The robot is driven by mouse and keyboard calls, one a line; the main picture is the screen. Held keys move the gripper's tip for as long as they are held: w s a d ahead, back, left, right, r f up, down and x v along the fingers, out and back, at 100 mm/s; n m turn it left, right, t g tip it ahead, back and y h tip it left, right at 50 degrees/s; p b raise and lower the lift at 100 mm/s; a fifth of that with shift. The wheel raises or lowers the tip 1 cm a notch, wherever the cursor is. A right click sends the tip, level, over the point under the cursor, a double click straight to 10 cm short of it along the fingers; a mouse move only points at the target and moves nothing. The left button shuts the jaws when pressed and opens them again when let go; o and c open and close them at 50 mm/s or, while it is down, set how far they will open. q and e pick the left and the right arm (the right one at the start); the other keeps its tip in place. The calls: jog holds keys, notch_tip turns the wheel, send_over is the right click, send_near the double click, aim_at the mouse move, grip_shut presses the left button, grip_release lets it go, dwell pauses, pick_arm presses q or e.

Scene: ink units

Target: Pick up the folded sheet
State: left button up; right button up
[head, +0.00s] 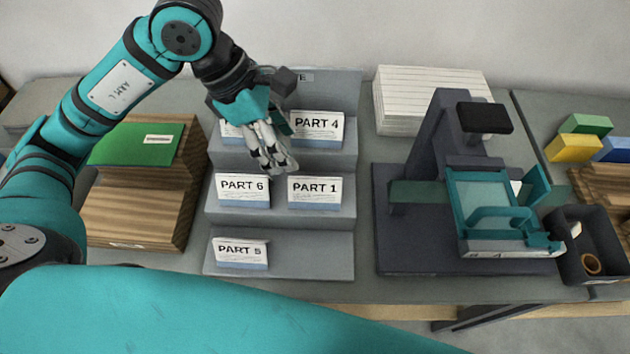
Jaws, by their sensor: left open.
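Several white cards, perhaps folded sheets, stand on a grey stepped rack (330,262). They read PART 4 (317,127), PART 6 (243,189), PART 1 (315,191) and PART 5 (240,252). One more card (230,132) on the upper step is mostly hidden behind my left gripper (272,166). The gripper is open and points down in front of the rack, left of PART 4 and above the gap between PART 6 and PART 1. I see nothing held in it. I cannot tell which card is the folded sheet. My right gripper is out of view.
A wooden stand (135,215) with a green sheet (135,144) is left of the rack. Right of it are a white paper stack (430,85), a dark press (440,150) with a teal frame (500,245), and a black bin (585,270) holding a ring. Coloured blocks (585,125) lie far right.

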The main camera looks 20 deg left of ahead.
aim_at(315, 179)
pick_arm(q)
jog(key=p+x, duration=0.1)
jog(key=x, duration=0.5)
jog(key=shift+w+d+f, duration=0.1)
jog(key=shift+d+f, duration=0.1)
jog(key=shift+f, duration=0.05)
jog(key=x, duration=0.1)
jog(key=p+x, duration=0.1)
jog(key=x, duration=0.1)
jog(key=p+x, duration=0.1)
jog(key=shift+w+d+f, duration=0.25)
jog(key=shift+w+d, duration=0.1)
jog(key=shift+w, duration=0.1)
jog(key=shift+f, duration=0.25)
jog(key=shift+f+b, duration=0.3)
jog(key=shift+b, duration=0.1)
jog(key=c, duration=1.1)
